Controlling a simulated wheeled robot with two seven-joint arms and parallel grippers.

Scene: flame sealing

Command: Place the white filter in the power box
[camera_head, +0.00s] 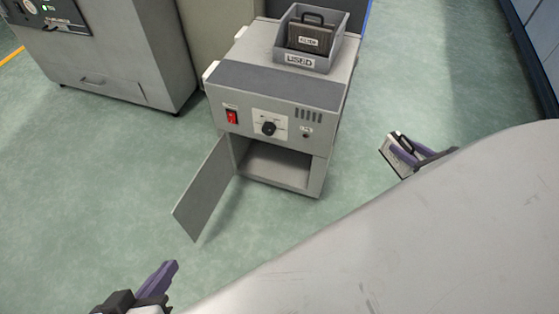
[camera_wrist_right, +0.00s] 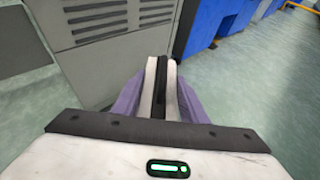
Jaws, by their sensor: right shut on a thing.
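The white filter (camera_head: 393,160) is held in my right gripper (camera_head: 408,153), off to the right of the power box. In the right wrist view the purple fingers of my right gripper (camera_wrist_right: 162,105) press on both sides of the filter (camera_wrist_right: 150,85), with its dark handle between them. The grey power box (camera_head: 268,113) stands in the middle with its door (camera_head: 204,190) swung open to the left. Its lower compartment looks empty. My left gripper (camera_head: 163,276) is at the bottom left, away from the box; its finger gap is not clear.
A grey bin marked USED (camera_head: 299,60) sits on top of the box with a dark filter (camera_head: 310,36) in it. A large grey cabinet (camera_head: 120,60) stands at the left. The green floor before the box is clear.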

